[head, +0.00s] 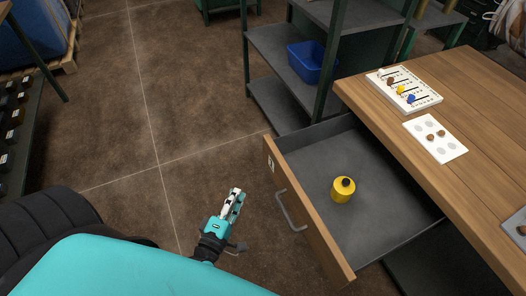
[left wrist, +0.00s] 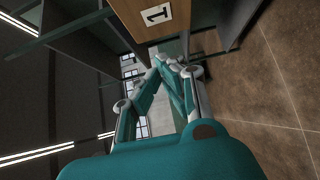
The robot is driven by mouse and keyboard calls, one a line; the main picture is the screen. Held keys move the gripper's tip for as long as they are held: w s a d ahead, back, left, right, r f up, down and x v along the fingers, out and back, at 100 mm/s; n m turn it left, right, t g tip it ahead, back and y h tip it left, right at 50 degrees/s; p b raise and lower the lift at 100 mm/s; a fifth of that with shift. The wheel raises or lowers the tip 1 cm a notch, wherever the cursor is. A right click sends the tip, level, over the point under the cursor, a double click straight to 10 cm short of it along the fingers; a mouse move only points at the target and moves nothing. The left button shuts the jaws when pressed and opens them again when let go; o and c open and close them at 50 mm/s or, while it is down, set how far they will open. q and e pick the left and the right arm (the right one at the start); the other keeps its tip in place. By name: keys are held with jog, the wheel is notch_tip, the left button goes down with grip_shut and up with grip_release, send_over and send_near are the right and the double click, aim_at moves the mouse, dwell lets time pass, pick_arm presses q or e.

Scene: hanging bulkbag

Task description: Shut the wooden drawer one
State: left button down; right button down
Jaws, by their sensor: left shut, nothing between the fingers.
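The wooden drawer one (head: 310,218) stands pulled out from the table, with a wooden front, a grey inside and a metal handle (head: 291,211). Its front bears a label with a 1, which also shows on the drawer front (left wrist: 133,18) at the top of the left wrist view. A yellow container with a dark top (head: 342,190) stands inside it. My left gripper (head: 235,196) is shut and empty, in front of the drawer, to the left of the handle and apart from it in the head view. Its fingertips meet in the left wrist view (left wrist: 170,62). My right gripper is not in view.
The wooden table (head: 470,110) holds a white board with coloured pieces (head: 405,90) and a white card (head: 436,138). A shelf with a blue bin (head: 312,62) stands behind the drawer.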

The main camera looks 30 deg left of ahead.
pick_arm(q)
jog(key=b, duration=0.1)
send_near(267, 154)
jog(key=w+a, duration=0.2)
jog(key=a, duration=0.1)
jog(key=shift+w+d, duration=0.55)
jog(key=shift+w, duration=0.25)
jog(key=shift+w+d, duration=0.55)
jog(key=shift+w, duration=0.2)
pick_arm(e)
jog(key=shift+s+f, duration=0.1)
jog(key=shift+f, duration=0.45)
